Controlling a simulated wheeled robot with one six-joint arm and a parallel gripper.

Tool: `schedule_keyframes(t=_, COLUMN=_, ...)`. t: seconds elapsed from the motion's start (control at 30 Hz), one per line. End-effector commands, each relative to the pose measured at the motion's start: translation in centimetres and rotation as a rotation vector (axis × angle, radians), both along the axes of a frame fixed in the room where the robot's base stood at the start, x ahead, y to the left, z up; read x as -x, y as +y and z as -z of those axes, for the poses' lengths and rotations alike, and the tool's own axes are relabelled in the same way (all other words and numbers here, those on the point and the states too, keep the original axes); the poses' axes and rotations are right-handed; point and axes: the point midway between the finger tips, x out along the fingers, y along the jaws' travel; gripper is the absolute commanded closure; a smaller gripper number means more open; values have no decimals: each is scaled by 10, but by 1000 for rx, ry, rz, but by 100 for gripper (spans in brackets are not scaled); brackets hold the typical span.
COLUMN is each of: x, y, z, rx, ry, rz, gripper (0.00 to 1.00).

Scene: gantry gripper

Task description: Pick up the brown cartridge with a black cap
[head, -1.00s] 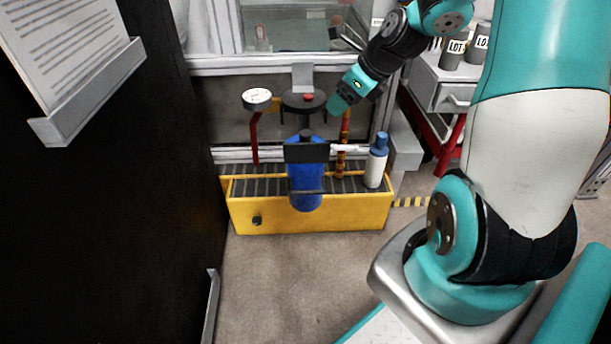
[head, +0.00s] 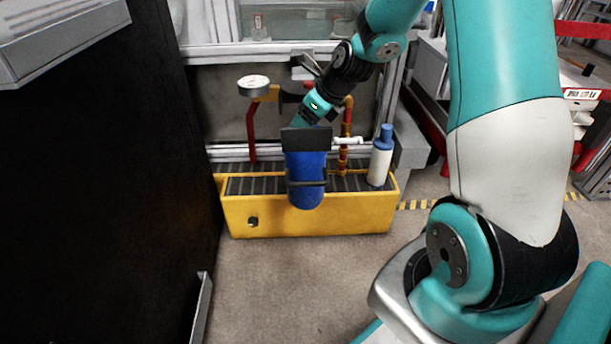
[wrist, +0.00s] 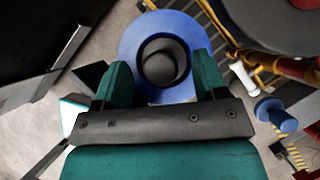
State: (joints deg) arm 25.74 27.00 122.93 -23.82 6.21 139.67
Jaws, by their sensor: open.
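No brown cartridge is plain in these frames. My gripper (wrist: 162,62) is open, with one teal finger on each side of the cap. In the head view my gripper (head: 306,118) is just above the cartridge, its fingertips mostly hidden. I cannot tell whether the fingers touch it.
The yellow trough (head: 300,217) has a dark grating. A white bottle with a blue top (head: 381,160) stands at its right end. A tall black panel (head: 90,190) is at left.

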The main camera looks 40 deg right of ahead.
Motion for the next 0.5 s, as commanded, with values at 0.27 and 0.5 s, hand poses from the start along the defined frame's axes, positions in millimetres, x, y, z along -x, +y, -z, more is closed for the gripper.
schedule_keyframes(t=0.27, x=-7, y=3, z=14, rx=0, ry=1, rz=1, gripper=35)
schedule_keyframes(t=0.5, x=-7, y=3, z=13, rx=0, ry=1, rz=1, gripper=76)
